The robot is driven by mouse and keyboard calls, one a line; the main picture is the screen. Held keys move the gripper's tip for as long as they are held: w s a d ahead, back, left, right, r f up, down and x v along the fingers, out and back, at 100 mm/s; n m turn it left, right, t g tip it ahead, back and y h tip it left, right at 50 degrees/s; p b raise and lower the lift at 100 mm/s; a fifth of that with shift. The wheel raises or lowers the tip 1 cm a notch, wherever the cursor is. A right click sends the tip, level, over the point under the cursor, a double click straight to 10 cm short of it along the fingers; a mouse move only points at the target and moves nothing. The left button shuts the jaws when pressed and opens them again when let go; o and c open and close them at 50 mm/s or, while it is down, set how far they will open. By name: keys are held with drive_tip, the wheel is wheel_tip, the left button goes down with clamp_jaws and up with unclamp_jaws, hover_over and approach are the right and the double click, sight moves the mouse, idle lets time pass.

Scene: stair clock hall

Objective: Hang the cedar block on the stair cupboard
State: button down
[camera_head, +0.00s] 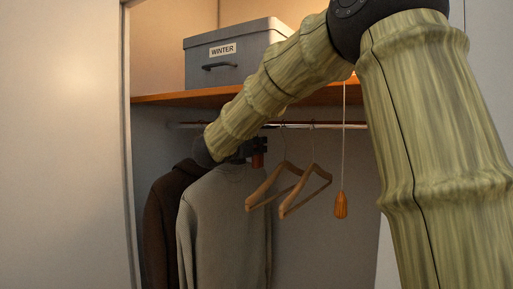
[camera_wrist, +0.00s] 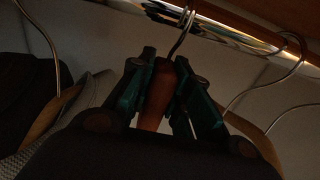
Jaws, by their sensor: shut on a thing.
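The cedar block (camera_wrist: 155,100) is a reddish-brown piece with a wire hook (camera_wrist: 182,35) at its top. In the wrist view it stands between the two fingers of my gripper (camera_wrist: 166,66), which is shut on it. The hook reaches up to the metal rail (camera_wrist: 225,33); I cannot tell if it is over the rail or only in front of it. In the head view my gripper (camera_head: 260,146) is inside the stair cupboard (camera_head: 325,240), just below the rail (camera_head: 190,125), with a small part of the block (camera_head: 257,160) showing.
A grey garment (camera_head: 225,225) and a dark one (camera_head: 165,215) hang at the left. Two empty wooden hangers (camera_head: 268,191) (camera_head: 305,191) hang right of my gripper. A wooden cord pull (camera_head: 341,205) dangles further right. A grey WINTER box (camera_head: 215,68) sits on the shelf (camera_head: 160,98).

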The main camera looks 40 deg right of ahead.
idle(0.3)
drive_tip(key=c, duration=1.3)
unclamp_jaws()
drive_tip(key=shift+o, duration=0.2)
drive_tip(key=v, duration=1.2)
